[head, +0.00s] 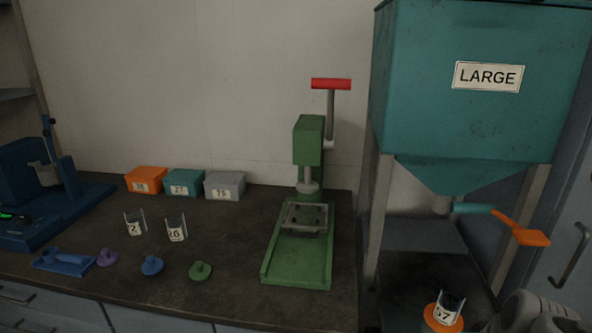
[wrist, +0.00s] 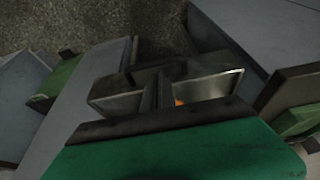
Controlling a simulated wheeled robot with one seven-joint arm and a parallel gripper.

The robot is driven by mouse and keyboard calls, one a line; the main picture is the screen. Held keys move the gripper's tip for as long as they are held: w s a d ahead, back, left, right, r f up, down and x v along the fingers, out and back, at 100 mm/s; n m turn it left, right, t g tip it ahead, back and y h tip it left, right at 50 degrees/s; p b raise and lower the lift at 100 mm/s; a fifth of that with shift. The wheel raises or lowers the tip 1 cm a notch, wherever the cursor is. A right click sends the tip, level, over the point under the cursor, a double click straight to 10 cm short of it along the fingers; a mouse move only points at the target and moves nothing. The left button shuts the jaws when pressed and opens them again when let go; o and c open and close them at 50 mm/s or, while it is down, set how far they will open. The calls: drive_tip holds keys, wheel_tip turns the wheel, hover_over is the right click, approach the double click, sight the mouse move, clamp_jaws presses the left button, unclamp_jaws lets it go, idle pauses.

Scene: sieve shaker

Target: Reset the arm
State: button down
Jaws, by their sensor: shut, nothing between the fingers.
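My gripper (wrist: 158,92) shows in the middle of the wrist view. Its dark fingers are together, with nothing seen held between them. In the head view, a grey rounded part at the lower right edge looks like part of my arm; the fingertips are not clear there. It is close to a cup labelled 57 (head: 448,309) on an orange round base (head: 440,319), below the teal hopper marked LARGE (head: 470,120). I cannot tell whether it touches the cup.
A green press (head: 308,150) with a red handle (head: 331,84) stands on the dark bench (head: 230,250). Two labelled cups (head: 176,229), small coloured knobbed pieces and three boxes (head: 184,183) are to its left. An orange lever (head: 522,230) sticks out below the hopper.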

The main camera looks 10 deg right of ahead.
drive_tip(key=w+a+r+n+p, duration=0.3)
drive_tip(key=w+a+r+p, duration=0.4)
drive_tip(key=r+p, duration=0.3)
drive_tip(key=a+r+p, duration=0.3)
drive_tip(key=a+p, duration=0.1)
drive_tip(key=a, duration=0.3)
drive_tip(key=a+r+y+p, duration=0.1)
drive_tip(key=a+r+p, duration=0.2)
drive_tip(key=a, duration=0.5)
drive_tip(key=shift+s+g+p, duration=0.15)
drive_tip(key=shift+g+p, duration=0.15)
drive_tip(key=shift+p, duration=0.4)
